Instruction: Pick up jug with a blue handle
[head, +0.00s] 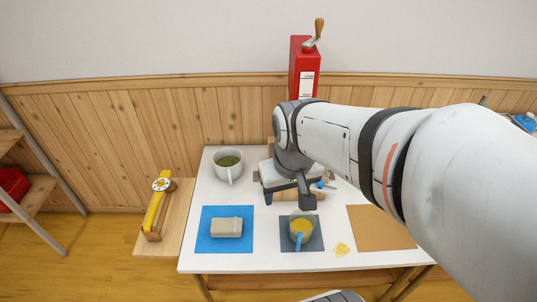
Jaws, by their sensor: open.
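The jug with a blue handle (301,228) stands on a dark grey mat (314,243) near the front of the white table. It is pale, with something yellow in it, and its blue handle points toward the front edge. My gripper (288,196) is behind the jug, with its two dark fingers apart. The right finger reaches down close to the jug's back rim; I cannot tell whether it touches. Nothing shows held between the fingers. My arm hides the table's back right part.
A white pot (229,166) with green contents stands at the back left. A beige block (226,227) lies on a blue mat (205,243). A red dispenser (304,68) stands behind my arm.

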